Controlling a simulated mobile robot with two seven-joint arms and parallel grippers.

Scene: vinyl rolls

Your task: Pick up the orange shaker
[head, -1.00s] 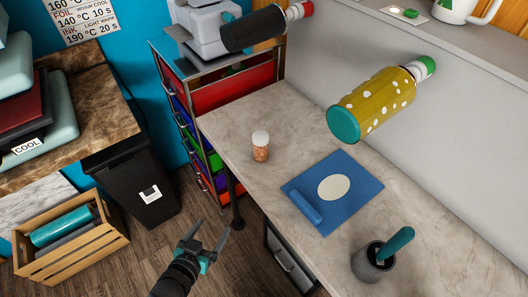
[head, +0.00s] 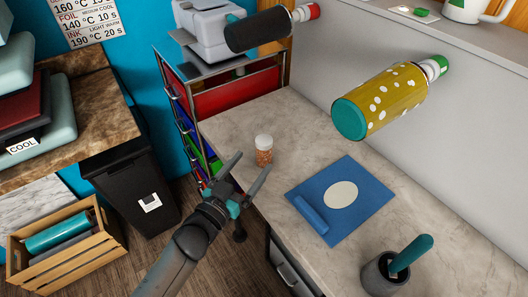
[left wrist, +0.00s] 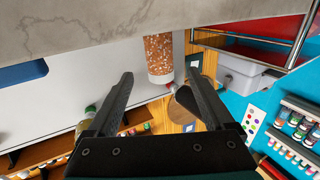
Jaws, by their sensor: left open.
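The orange shaker (head: 264,156) stands upright on the marble-look counter, near its left edge, in the head view. It is clear with orange speckled contents and a white lid. My left gripper (head: 254,161) is open and empty just in front of it, with one fingertip overlapping its lower part in the picture. In the left wrist view the shaker (left wrist: 158,52) appears upside down, beyond and between the open fingertips (left wrist: 158,74). I cannot tell the exact gap; no grip shows. My right gripper is not in view.
A blue mat (head: 349,222) with a pale oval lies right of the shaker. A dark cup (head: 377,274) with a teal-handled tool stands at the front right. Vinyl rolls (head: 386,98) stick out from the wall above. A drawer cart (head: 240,92) stands behind the counter.

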